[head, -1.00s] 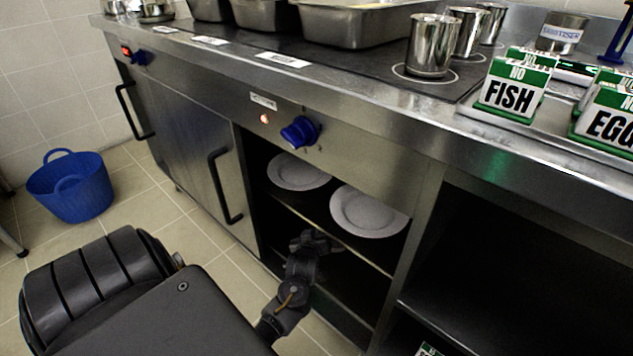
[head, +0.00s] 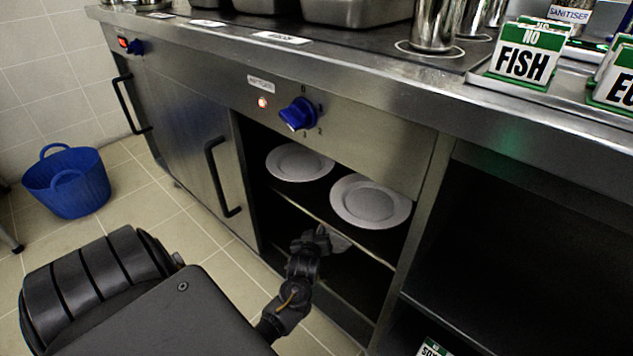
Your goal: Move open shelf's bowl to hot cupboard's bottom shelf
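The hot cupboard (head: 420,230) stands open in the middle, below the blue knob. My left gripper (head: 318,238) reaches into it, beneath the shelf that holds the plates. A pale grey curved piece, which looks like part of the bowl (head: 339,241), shows just right of the gripper's fingers. Most of it is hidden by the shelf edge and gripper. I cannot tell whether the fingers are shut on it or whether it touches the bottom shelf (head: 352,291). The open shelf (head: 470,325) at the lower right is dark, with no bowl visible. My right gripper is out of view.
Two white plates (head: 371,202) (head: 299,163) lie on the cupboard's upper shelf, close above my gripper. The cupboard's door panel with a handle (head: 222,178) is at its left. A blue tub (head: 68,182) stands on the floor. A "No Fish" sign (head: 523,58) stands on the counter.

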